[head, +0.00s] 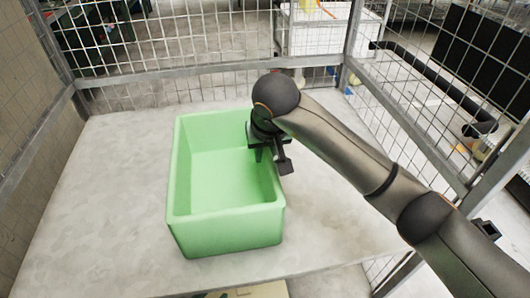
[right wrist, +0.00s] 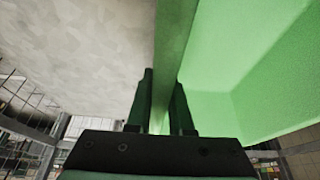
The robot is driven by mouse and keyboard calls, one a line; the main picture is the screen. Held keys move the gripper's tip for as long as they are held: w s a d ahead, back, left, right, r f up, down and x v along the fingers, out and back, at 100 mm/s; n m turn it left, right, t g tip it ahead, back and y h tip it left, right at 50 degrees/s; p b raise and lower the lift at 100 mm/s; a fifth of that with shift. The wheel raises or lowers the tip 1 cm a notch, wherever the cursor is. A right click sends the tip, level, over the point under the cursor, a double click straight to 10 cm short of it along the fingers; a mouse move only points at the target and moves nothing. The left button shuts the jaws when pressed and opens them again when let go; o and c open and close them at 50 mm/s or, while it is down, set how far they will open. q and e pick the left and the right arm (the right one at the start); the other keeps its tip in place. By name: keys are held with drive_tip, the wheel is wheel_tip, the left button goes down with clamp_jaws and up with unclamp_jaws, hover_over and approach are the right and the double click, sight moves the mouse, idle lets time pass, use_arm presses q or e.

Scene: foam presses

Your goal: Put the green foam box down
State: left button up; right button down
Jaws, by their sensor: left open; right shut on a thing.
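The green foam box (head: 225,230) is an open, empty bin, upright over the grey table in the middle of the head view. Its underside looks level with the tabletop, but I cannot tell whether it rests fully on it. My right gripper (head: 268,152) is shut on the box's right wall, pointing down over the rim. In the right wrist view, the fingers (right wrist: 163,88) stand on either side of the green wall, with the inside of the box (right wrist: 255,75) to the right. My left gripper is not in view.
The grey tabletop (head: 110,210) is bare to the left of the box and in front of it to the right. Wire mesh panels (head: 200,50) on metal frames close off the back, left and right sides. A white cart (head: 318,35) stands beyond the back mesh.

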drive_tip(key=shift+f, duration=0.2)
drive_tip(key=c, duration=0.8)
unclamp_jaws()
drive_tip(key=shift+r, duration=0.1)
drive_tip(key=v, duration=1.2)
drive_tip(key=shift+r+p, duration=0.1)
drive_tip(key=shift+p, duration=0.2)
